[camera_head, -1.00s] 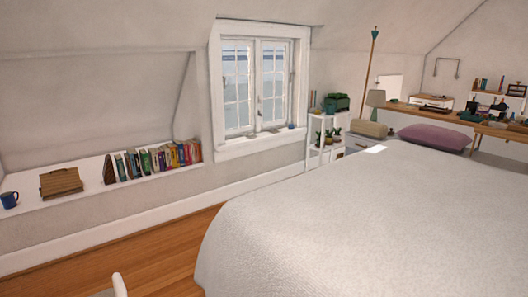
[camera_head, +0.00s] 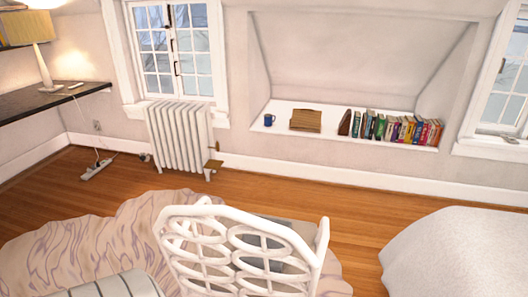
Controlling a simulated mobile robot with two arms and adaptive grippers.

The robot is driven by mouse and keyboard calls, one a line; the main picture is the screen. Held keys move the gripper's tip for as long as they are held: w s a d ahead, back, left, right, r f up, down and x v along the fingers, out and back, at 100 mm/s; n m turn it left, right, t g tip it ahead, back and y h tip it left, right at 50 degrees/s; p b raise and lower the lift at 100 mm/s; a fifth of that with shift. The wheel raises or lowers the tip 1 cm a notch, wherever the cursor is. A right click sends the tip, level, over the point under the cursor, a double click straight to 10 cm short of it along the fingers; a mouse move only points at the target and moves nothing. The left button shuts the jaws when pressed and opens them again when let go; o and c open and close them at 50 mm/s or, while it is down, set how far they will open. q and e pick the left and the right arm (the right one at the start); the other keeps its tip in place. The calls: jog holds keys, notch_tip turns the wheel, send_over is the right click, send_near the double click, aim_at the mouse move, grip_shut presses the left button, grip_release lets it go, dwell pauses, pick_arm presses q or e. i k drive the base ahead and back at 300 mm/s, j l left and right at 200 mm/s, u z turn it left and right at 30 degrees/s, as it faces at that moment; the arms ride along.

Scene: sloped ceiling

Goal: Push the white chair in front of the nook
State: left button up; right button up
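The white chair (camera_head: 243,240) stands at the bottom middle of the head view, with its openwork oval-pattern back nearest me. Something grey lies on its seat, partly hidden by the back. The nook (camera_head: 352,62) is a recess in the wall beyond the chair, up and to the right of it. Its white ledge holds a blue mug (camera_head: 269,119), a wooden stand (camera_head: 305,120) and a row of books (camera_head: 398,129). Neither of my grippers is in view.
A patterned rug (camera_head: 75,240) lies under and left of the chair. A radiator (camera_head: 180,137) stands below the left window. The bed (camera_head: 455,255) fills the lower right. Bare wooden floor (camera_head: 300,200) runs between the chair and the nook wall.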

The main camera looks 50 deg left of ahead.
aim_at(213, 273)
jog(key=u, duration=1.5)
